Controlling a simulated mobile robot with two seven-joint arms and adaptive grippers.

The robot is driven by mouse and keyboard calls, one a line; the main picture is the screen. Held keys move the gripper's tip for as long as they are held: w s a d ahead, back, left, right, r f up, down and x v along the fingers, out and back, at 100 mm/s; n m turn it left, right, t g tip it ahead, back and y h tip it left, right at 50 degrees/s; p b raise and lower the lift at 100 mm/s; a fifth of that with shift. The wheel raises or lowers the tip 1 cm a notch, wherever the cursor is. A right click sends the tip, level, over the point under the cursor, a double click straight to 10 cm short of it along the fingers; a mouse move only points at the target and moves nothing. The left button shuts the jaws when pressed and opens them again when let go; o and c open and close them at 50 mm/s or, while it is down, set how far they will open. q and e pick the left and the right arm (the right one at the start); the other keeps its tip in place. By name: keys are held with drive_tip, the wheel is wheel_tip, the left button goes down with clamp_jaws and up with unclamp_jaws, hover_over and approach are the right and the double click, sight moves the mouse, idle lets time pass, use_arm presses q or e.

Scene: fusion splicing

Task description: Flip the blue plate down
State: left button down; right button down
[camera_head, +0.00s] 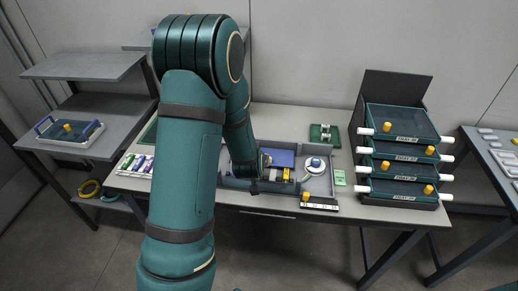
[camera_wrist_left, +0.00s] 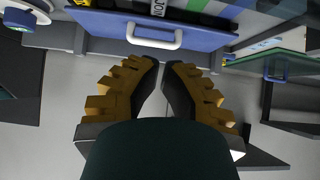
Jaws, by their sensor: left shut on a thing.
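The blue plate (camera_head: 282,158) is at the back of the grey tray-like station on the table, partly hidden by my left arm in the head view. In the left wrist view the blue plate (camera_wrist_left: 205,37) spans the top, with a white handle (camera_wrist_left: 154,41) on its near edge. My left gripper (camera_wrist_left: 162,66) has its yellow-padded fingers drawn together at the handle, with a narrow gap between the tips. It is shut on the handle, though the contact itself is hard to see. My right gripper is not in view.
A white round spool (camera_head: 315,164) sits right of the plate in the grey station (camera_head: 318,187). A stack of dark trays with white handles (camera_head: 402,150) stands at the table's right. A green block (camera_head: 325,135) is behind. A side shelf holds another tray (camera_head: 70,133).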

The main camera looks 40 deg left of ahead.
use_arm(q)
drive_tip(key=shift+s+d+f, duration=0.1)
drive_tip(key=shift+s+d, duration=0.25)
drive_tip(key=shift+s, duration=0.3)
drive_tip(key=shift+s+d+f, duration=0.1)
drive_tip(key=shift+s+d, duration=0.3)
drive_tip(key=shift+s, duration=0.2)
drive_tip(key=shift+s+d+f, duration=0.1)
drive_tip(key=shift+s+d, duration=0.25)
drive_tip(key=shift+s, duration=0.3)
drive_tip(key=shift+s, duration=0.1)
